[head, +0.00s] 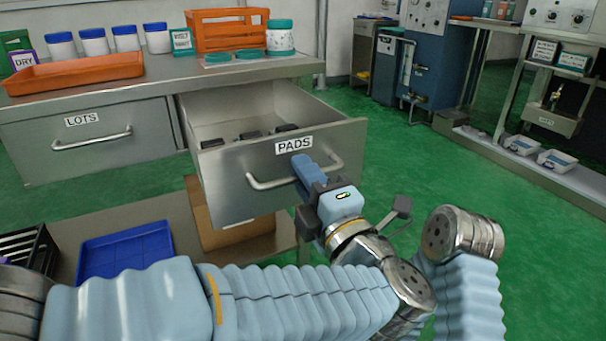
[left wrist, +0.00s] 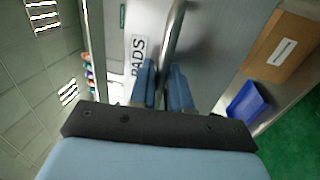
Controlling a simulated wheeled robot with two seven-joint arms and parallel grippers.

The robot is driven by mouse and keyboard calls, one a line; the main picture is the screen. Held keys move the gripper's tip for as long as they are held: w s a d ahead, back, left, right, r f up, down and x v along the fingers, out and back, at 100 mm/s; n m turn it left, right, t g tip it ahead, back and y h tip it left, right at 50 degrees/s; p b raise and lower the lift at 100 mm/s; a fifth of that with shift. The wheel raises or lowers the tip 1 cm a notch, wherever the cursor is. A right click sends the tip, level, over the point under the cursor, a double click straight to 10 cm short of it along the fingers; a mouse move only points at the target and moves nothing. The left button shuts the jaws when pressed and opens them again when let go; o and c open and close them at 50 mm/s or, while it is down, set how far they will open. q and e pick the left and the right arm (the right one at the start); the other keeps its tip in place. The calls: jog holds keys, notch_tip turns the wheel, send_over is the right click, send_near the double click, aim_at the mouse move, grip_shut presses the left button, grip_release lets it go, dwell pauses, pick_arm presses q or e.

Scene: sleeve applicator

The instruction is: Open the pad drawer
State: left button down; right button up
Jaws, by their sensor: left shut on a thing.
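The pad drawer (head: 226,172), labelled PADS, stands pulled out from the steel bench in the head view. Several dark pads (head: 252,135) lie inside it. My left gripper (head: 301,168) is at the drawer's front, shut on its bar handle (head: 262,184). In the left wrist view the two blue fingers (left wrist: 165,85) lie on either side of the handle (left wrist: 174,32), beside the PADS label (left wrist: 138,54). The fingers hide part of the handle. My right gripper cannot be made out in either view.
The LOTS drawer (head: 90,152) to the left is closed. An orange tray (head: 75,72), lidded jars and an orange crate (head: 226,32) stand on the bench top. A blue tray (head: 125,252) and a cardboard box (head: 235,228) sit on the lower shelf. Green floor lies open at right.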

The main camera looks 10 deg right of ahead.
pick_arm(q)
jog(key=c, duration=1.3)
grip_release()
jog(key=shift+c, duration=0.2)
jog(key=v, duration=1.3)
jog(key=shift+s+f+b, duration=0.15)
jog(key=shift+s+b, duration=0.2)
jog(key=shift+b, duration=0.05)
jog(key=shift+d, duration=0.15)
